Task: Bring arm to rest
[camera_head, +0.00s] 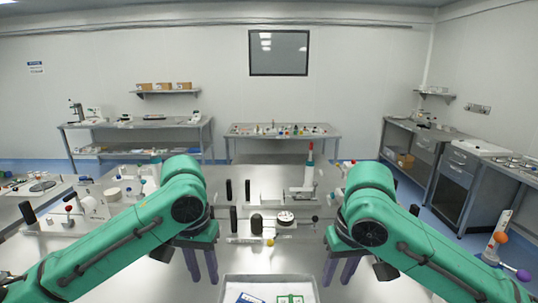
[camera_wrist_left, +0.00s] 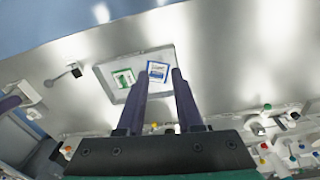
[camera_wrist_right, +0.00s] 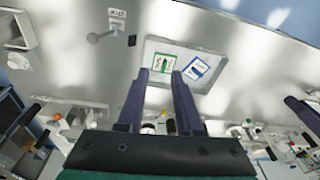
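My left gripper (camera_head: 201,262) hangs over the left part of the metal table, its two purple fingers pointing down and apart. In the left wrist view its fingers (camera_wrist_left: 160,85) are spread with nothing between them. My right gripper (camera_head: 342,268) hangs over the right part of the table. In the right wrist view its fingers (camera_wrist_right: 160,82) are also apart and empty. Both green arms are bent and come in from the lower corners.
A pale tray (camera_head: 228,281) with a blue-edged card (camera_head: 248,298) and a green-edged card (camera_head: 290,299) lies at the front between the grippers. A round dial part (camera_head: 285,217), black posts (camera_head: 233,218) and a red-tipped upright device (camera_head: 309,165) stand behind on the table.

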